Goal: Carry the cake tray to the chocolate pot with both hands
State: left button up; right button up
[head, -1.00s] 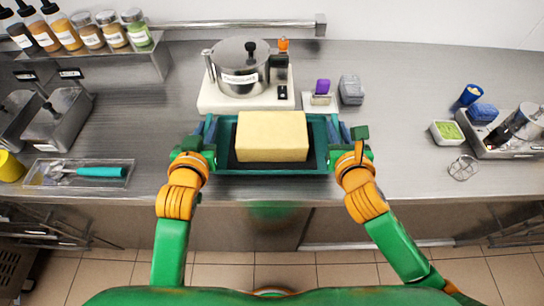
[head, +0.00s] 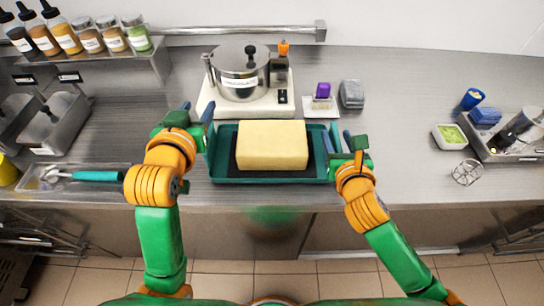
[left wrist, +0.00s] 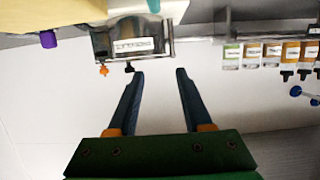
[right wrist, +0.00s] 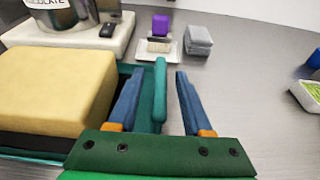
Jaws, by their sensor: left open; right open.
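The teal cake tray (head: 268,180) rests on the steel counter near its front edge, with a pale yellow cake block (head: 272,145) on its dark mat. The chocolate pot (head: 240,72), a steel pot with a label and lid, stands on a white base just behind the tray. My left gripper (head: 196,112) is open beside the tray's left end, raised and apart from it; the left wrist view shows nothing between its fingers (left wrist: 160,78). My right gripper (head: 338,141) is open at the tray's right end; in the right wrist view the tray's teal handle (right wrist: 160,92) stands between its fingers.
A small white dish with a purple-topped item (head: 322,92) and a grey block (head: 351,94) stand behind the tray's right side. A clear tray with a teal-handled tool (head: 95,176) lies at left.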

pick_arm(q)
jog(key=shift+r, duration=0.5)
pick_arm(e)
notch_tip(320, 180, up, 10)
